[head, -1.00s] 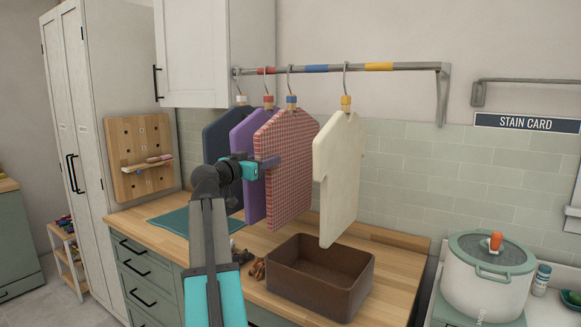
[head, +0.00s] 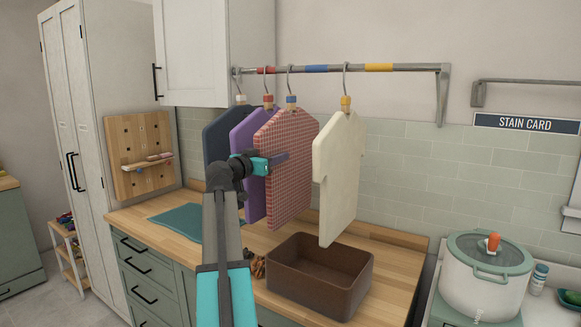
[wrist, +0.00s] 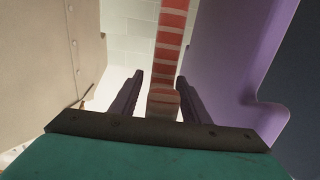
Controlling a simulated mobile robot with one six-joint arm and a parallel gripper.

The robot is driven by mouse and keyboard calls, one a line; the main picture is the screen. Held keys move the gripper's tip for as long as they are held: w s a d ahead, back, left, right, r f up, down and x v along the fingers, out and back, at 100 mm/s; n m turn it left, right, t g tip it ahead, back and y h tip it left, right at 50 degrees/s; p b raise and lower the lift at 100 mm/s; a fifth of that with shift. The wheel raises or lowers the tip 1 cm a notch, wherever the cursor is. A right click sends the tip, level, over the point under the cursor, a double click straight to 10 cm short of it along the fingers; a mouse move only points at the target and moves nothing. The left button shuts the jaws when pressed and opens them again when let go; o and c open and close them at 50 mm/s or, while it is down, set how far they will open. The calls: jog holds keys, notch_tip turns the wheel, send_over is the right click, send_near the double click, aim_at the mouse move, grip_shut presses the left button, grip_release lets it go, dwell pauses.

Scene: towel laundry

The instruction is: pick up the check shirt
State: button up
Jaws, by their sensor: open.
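The red-and-white check shirt (head: 290,190) hangs from a hook on the wall rail, between a purple shirt (head: 245,150) and a cream shirt (head: 340,180). My gripper (head: 280,160) is open at the check shirt's near side, about mid-height, and a dark finger shows against its face. In the wrist view the check shirt (wrist: 172,45) is seen edge-on as a red striped strip. Its near edge lies between the two open fingers (wrist: 162,98), with a gap on each side.
A navy shirt (head: 217,135) hangs at the far left of the rail (head: 410,67). In the wrist view the purple shirt (wrist: 230,60) is close on the right and the cream shirt (wrist: 60,50) on the left. A brown bin (head: 318,290) stands on the wooden counter below.

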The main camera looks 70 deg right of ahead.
grip_shut()
jog(key=shift+r, duration=0.25)
